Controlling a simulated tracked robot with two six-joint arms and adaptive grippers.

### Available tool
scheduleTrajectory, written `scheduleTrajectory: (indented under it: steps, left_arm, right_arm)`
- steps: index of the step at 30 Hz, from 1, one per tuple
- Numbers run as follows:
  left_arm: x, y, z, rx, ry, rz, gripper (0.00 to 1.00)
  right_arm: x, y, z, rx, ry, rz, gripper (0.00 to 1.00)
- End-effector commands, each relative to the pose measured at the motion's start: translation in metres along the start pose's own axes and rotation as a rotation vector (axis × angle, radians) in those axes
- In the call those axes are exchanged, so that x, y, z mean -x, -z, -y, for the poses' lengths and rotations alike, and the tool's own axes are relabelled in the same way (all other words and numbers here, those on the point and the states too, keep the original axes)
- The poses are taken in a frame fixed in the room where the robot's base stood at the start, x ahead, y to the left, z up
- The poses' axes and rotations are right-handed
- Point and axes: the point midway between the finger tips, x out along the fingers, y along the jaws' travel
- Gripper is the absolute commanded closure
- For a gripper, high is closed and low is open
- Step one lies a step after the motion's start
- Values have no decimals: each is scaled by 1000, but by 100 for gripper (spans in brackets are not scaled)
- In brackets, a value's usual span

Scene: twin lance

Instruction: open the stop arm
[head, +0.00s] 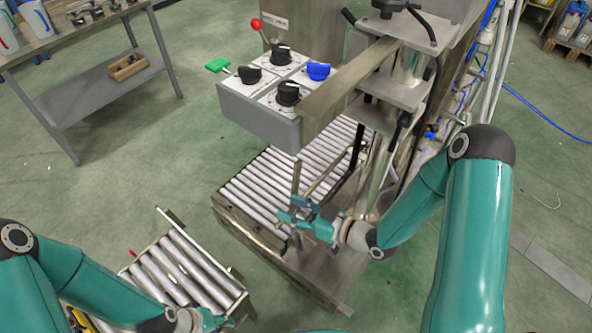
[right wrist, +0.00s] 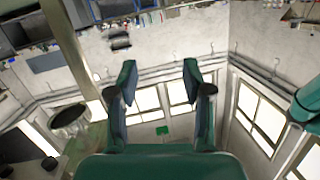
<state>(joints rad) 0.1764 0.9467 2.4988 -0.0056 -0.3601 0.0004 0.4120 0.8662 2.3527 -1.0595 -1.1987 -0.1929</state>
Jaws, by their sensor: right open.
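A slim upright metal bar (head: 296,177) rises at the near end of the roller conveyor (head: 262,190). It may be the stop arm, but I cannot tell for sure. My right gripper (head: 290,214) is at the lower end of this bar; I cannot tell whether they touch. In the right wrist view my right gripper (right wrist: 159,82) has its fingers apart with nothing between them. A pale bar (right wrist: 72,55) passes left of the fingers there. My left gripper (head: 218,321) is low at the bottom edge, beside the small roller table; its fingers are too small and cut off to read.
A grey control box (head: 262,122) with black and blue knobs, a green knob and a red-topped lever overhangs the conveyor. The small roller table (head: 240,290) stands at front left. A metal workbench (head: 85,85) stands at back left. Green floor is clear between them.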

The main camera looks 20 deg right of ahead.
Motion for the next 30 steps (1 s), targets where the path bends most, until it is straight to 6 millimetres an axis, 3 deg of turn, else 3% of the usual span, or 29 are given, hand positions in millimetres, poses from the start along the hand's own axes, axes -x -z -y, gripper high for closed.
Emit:
scheduleTrajectory:
  steps: [3,6,9,12,20,30]
  left_arm:
    - [-16,0,6,0,0,0,60]
    - [-22,0,8,0,0,0,60]
    - [-24,0,9,0,0,0,60]
    - [-25,0,9,0,0,0,60]
    - [-19,0,7,0,0,0,60]
    - [-6,0,2,0,0,0,60]
  right_arm:
    - [45,19,-34,125,12,-192,50]
    - [78,12,-58,162,-28,-213,50]
    - [100,1,-80,153,-102,-199,50]
    - [108,-3,-88,146,-132,-192,50]
    - [85,2,-91,143,-133,-191,50]
    - [16,17,-99,144,-132,-190,50]
